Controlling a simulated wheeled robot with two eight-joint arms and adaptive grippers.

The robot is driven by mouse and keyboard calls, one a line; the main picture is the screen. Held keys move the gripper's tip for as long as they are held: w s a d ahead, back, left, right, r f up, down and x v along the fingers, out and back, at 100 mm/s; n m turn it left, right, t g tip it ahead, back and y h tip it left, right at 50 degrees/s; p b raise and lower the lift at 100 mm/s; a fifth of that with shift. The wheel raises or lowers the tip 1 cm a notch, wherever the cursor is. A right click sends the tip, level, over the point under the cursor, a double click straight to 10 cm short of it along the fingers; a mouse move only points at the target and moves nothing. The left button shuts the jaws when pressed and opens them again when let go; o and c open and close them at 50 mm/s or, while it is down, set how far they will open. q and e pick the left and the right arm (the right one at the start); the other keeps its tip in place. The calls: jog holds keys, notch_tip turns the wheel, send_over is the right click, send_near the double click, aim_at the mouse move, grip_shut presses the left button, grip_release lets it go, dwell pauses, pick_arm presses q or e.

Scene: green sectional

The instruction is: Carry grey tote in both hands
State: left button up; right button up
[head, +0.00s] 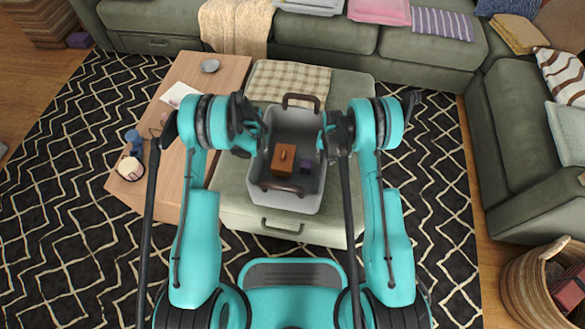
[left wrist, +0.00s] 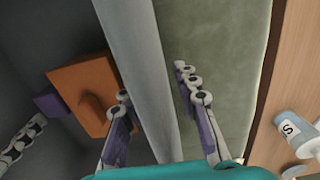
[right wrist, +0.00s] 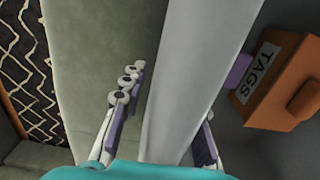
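The grey tote (head: 314,191) stands on a green ottoman, with dark handles at its far and near ends. Inside are an orange-brown box (head: 284,158), marked "TAGS" in the right wrist view (right wrist: 272,90), and a small purple block (head: 306,165). My left gripper (head: 258,138) is at the tote's left wall; in the left wrist view its open fingers (left wrist: 155,95) straddle that wall (left wrist: 140,65), one inside and one outside. My right gripper (head: 325,143) straddles the right wall the same way; its inner finger is partly hidden behind the wall (right wrist: 195,75).
The green ottoman (head: 235,200) bears a checked cloth (head: 290,80) beyond the tote. Green sofas (head: 330,37) lie behind and right. A basket (head: 525,285) stands at lower right.

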dwell(0.4)
pick_arm(q)
notch_tip(320, 180, up, 12)
jog(key=shift+f, duration=0.2)
jog(key=shift+r, duration=0.15)
pick_arm(e)
jog(key=shift+r, duration=0.25)
notch_tip(320, 180, up, 12)
jog(key=shift+f, duration=0.25)
pick_arm(q)
jog(key=shift+r, duration=0.1)
pick_arm(e)
jog(key=shift+r, duration=0.1)
